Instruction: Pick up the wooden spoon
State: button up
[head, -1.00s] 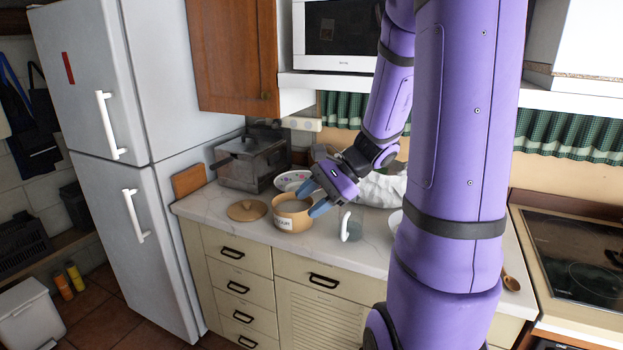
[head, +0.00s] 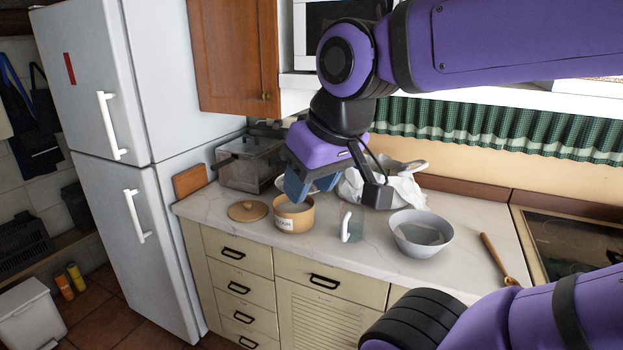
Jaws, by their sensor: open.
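The wooden spoon (head: 494,254) lies on the right end of the pale countertop, its bowl end toward the front edge near the stove. My gripper (head: 308,189) is open, with blue fingertips pointing down. It is above and just behind the tan labelled canister, well to the left of the spoon. I see nothing between its fingers.
On the counter (head: 383,264) stand the open canister (head: 293,216), its round lid (head: 249,211), a clear jug with a white handle (head: 346,228), a grey bowl (head: 421,243) and a white cloth bundle (head: 404,189). The bowl stands between gripper and spoon.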

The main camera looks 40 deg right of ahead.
aim_at(509, 282)
jog(key=z, duration=2.35)
